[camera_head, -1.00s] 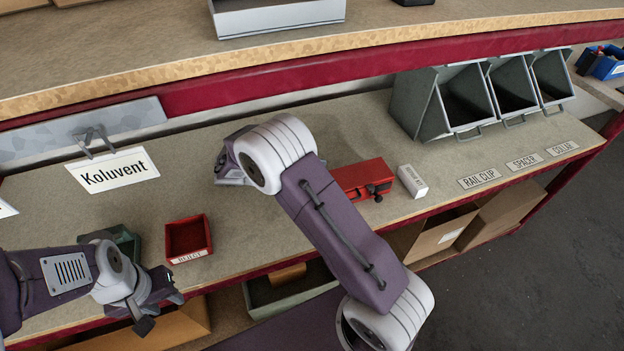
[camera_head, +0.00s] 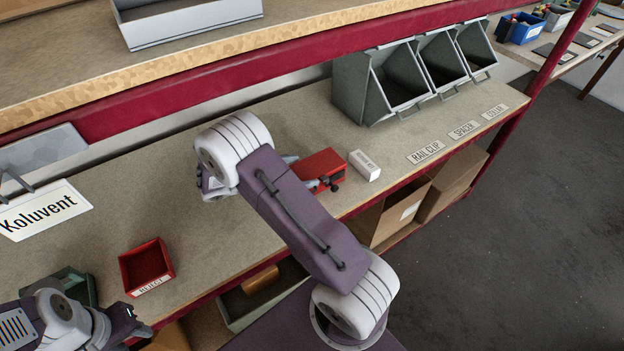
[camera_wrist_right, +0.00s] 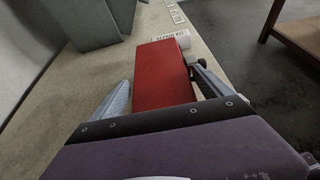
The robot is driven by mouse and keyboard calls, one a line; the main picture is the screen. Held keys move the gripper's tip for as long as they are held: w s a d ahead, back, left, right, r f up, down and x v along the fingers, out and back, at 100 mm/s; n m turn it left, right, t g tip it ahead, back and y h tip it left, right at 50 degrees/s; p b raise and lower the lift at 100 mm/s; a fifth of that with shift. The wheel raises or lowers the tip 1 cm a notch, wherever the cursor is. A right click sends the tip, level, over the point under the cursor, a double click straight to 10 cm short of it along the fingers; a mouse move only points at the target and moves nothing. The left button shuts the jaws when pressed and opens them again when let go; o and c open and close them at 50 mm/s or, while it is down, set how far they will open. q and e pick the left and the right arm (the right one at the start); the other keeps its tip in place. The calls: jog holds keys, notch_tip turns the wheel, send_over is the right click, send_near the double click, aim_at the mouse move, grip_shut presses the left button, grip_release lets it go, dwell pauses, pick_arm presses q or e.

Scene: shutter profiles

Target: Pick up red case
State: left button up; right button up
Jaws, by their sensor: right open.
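The red case (camera_head: 322,168), with dark latches on its front side, lies on the workbench beside a small white box. In the right wrist view, the red case (camera_wrist_right: 162,76) extends away from me between the two fingers. My right gripper (camera_wrist_right: 164,78) is open, with one finger on each side of the case; I cannot tell whether they touch it. In the head view, my right gripper (camera_head: 293,162) is at the near-left end of the case, mostly hidden by my arm. My left gripper (camera_head: 137,328) is at the lower left, away from the case; its jaws are unclear.
The small white box (camera_head: 364,165) stands just right of the case. Grey tilted bins (camera_head: 365,90) stand behind it. A red reject bin (camera_head: 146,268) and a green bin (camera_head: 75,285) sit left. The shelf edge (camera_head: 240,75) runs above the bench.

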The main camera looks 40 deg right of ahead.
jog(key=c, duration=1.8)
jog(key=shift+r, duration=1.9)
jog(key=shift+c, duration=0.2)
jog(key=w+a, duration=0.2)
jog(key=a, duration=1.6)
